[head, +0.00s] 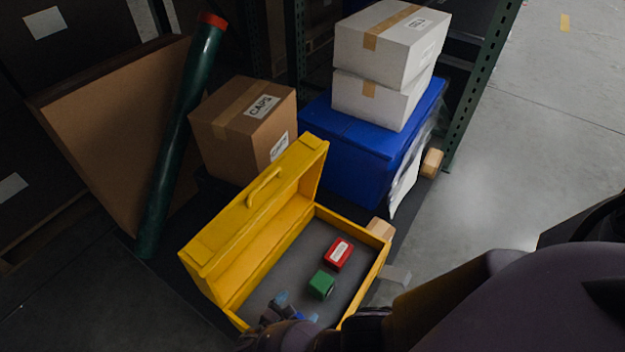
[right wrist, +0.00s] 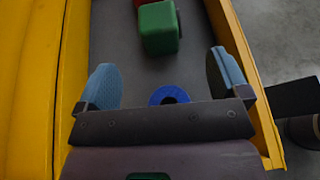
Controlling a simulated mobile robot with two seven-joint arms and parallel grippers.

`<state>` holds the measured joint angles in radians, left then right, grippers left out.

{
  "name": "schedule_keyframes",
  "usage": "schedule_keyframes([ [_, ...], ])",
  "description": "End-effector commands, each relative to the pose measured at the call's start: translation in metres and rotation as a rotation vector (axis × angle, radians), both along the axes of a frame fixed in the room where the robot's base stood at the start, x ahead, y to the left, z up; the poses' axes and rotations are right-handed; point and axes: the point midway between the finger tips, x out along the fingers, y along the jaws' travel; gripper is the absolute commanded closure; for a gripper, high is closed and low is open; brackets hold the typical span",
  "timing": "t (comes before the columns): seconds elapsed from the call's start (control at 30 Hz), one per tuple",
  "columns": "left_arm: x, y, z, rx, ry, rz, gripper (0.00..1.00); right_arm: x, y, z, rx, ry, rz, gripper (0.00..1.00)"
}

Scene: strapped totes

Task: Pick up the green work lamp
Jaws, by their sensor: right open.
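The green work lamp (head: 321,285) is a small boxy green thing on the grey floor of the open yellow toolbox (head: 259,236). It also shows at the top of the right wrist view (right wrist: 160,28). My right gripper (head: 298,308) is over the near end of the toolbox, its blue-padded fingers apart and empty. In the right wrist view the lamp is ahead of the fingertips (right wrist: 164,76), roughly in line with the gap, not between them. My left gripper is in neither view.
A red box with a pale label (head: 339,253) lies just beyond the lamp. A blue ring-shaped thing (right wrist: 169,95) shows between my fingers. The raised yellow lid stands left. Behind are a brown carton (head: 242,125), a blue tote (head: 357,150) and a leaning green tube (head: 178,140).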

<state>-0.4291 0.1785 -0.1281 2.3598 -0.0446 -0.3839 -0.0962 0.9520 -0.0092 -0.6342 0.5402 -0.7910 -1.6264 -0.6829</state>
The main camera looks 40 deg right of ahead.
Motion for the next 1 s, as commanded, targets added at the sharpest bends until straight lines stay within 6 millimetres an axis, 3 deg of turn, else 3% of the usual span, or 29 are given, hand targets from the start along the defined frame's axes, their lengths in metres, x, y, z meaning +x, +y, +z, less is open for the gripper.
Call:
schedule_keyframes([
  [0.33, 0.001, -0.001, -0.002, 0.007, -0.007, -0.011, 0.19, 0.010, -0.040, -0.018, -0.003, 0.002, -0.001, 0.06],
  [0.57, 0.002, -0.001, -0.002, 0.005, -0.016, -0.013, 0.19, 0.015, -0.052, -0.023, 0.001, 0.001, -0.001, 0.06],
  [1.0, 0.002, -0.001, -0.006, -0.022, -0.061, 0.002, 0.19, 0.031, -0.092, -0.043, 0.001, 0.001, -0.002, 0.06],
])
